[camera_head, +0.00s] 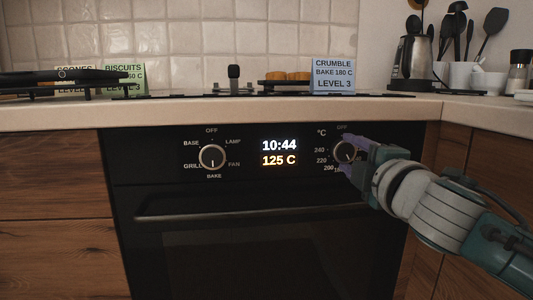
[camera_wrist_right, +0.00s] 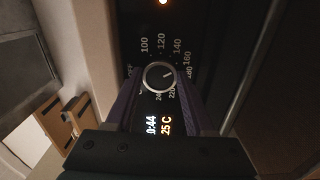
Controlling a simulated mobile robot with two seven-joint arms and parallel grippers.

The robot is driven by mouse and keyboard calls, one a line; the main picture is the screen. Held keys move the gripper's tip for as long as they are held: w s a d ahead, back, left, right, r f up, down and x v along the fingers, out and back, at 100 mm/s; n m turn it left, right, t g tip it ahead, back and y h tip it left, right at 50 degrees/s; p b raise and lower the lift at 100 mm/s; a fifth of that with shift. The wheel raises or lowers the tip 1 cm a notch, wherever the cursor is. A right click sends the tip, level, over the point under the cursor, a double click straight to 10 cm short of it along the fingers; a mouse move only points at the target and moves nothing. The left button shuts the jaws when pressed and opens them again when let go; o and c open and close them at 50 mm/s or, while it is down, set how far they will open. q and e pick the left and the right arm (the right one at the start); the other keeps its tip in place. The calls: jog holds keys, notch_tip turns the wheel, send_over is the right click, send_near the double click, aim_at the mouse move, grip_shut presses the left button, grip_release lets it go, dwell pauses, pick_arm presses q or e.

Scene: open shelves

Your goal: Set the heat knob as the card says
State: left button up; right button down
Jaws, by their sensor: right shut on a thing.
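The heat knob (camera_head: 344,151) is a round dark dial with a pale rim, right of the lit display (camera_head: 279,153), which reads 10:44 and 125 C. In the right wrist view the knob (camera_wrist_right: 158,77) has its white mark towards the area between 120 and 140. My right gripper (camera_head: 355,152) is shut on the knob, its purple fingers on either side. It hides part of the temperature scale in the head view. A blue card (camera_head: 333,75) reads CRUMBLE, BAKE 180 C, LEVEL 3. My left gripper is not in view.
The mode knob (camera_head: 212,157) is left of the display, above the oven door handle (camera_head: 240,214). A green BISCUITS card (camera_head: 125,78) and an orange SCONES card (camera_head: 76,89) stand partly behind a dark pan (camera_head: 62,75). A kettle (camera_head: 411,62) and utensils stand at the right.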

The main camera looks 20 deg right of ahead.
dwell(0.4)
jog(key=shift+c, duration=1.3)
grip_release()
jog(key=shift+s+a, duration=0.15)
jog(key=shift+s, duration=0.35)
jog(key=p+v, duration=0.1)
jog(key=v, duration=0.8)
jog(key=shift+p, duration=0.4)
jog(key=shift+w, duration=0.1)
